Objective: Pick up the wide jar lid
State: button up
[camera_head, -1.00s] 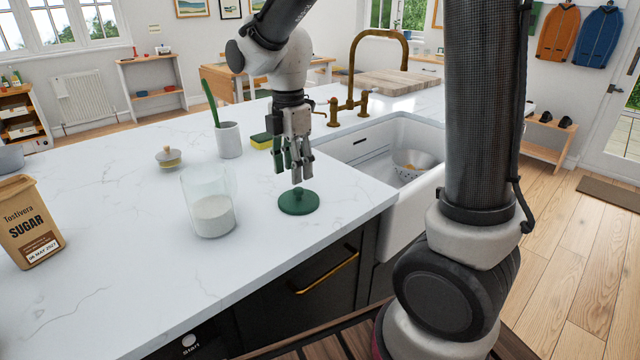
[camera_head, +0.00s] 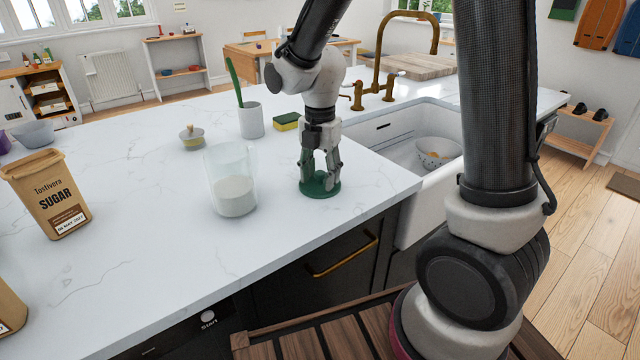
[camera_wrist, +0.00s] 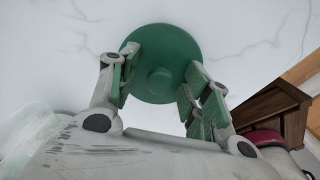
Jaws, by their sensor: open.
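The wide jar lid is a round dark green disc with a knob (camera_head: 323,193), lying flat on the white counter near its front edge. It also fills the upper middle of the wrist view (camera_wrist: 160,45). My gripper (camera_head: 320,182) is open and pointing down, low over the lid. In the wrist view its fingers (camera_wrist: 161,78) stand on either side of the knob, apart from it, above the disc. Whether the fingertips touch the disc I cannot tell.
A clear glass jar with white contents (camera_head: 234,195) stands left of the lid. A smaller lidded item (camera_head: 191,137), a grey cup (camera_head: 251,121), a yellow-green sponge (camera_head: 287,122) and a sugar bag (camera_head: 50,195) are on the counter. The sink (camera_head: 400,140) is to the right.

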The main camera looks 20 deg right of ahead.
jog(key=c, duration=1)
jog(key=shift+r, duration=0.1)
